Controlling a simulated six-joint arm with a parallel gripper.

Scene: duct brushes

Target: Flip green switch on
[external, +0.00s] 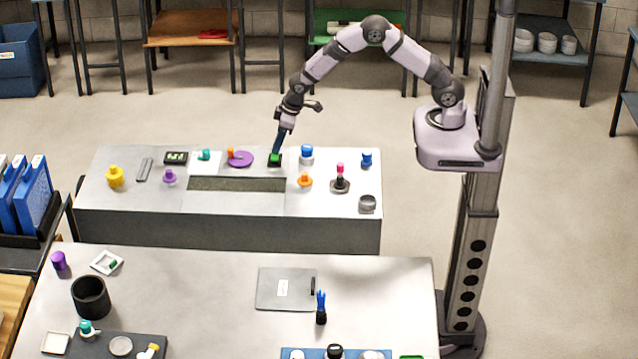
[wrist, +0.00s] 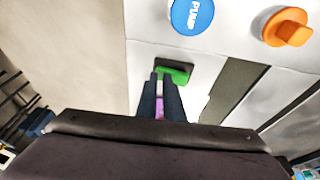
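The green switch (external: 275,159) sits on a dark base on the grey console, toward the back of its top. In the wrist view the green switch (wrist: 176,75) lies just beyond my fingertips. My gripper (external: 275,150) points down at it from above, its blue fingers at or very near the switch. In the wrist view my gripper (wrist: 161,76) has its two fingers close together, with a narrow strip of purple showing between them. Whether the tips touch the switch is hard to tell, and the fingers partly cover its near side.
A long dark slot (external: 236,184) runs in front. A pink-topped joystick (external: 340,178) stands at right.

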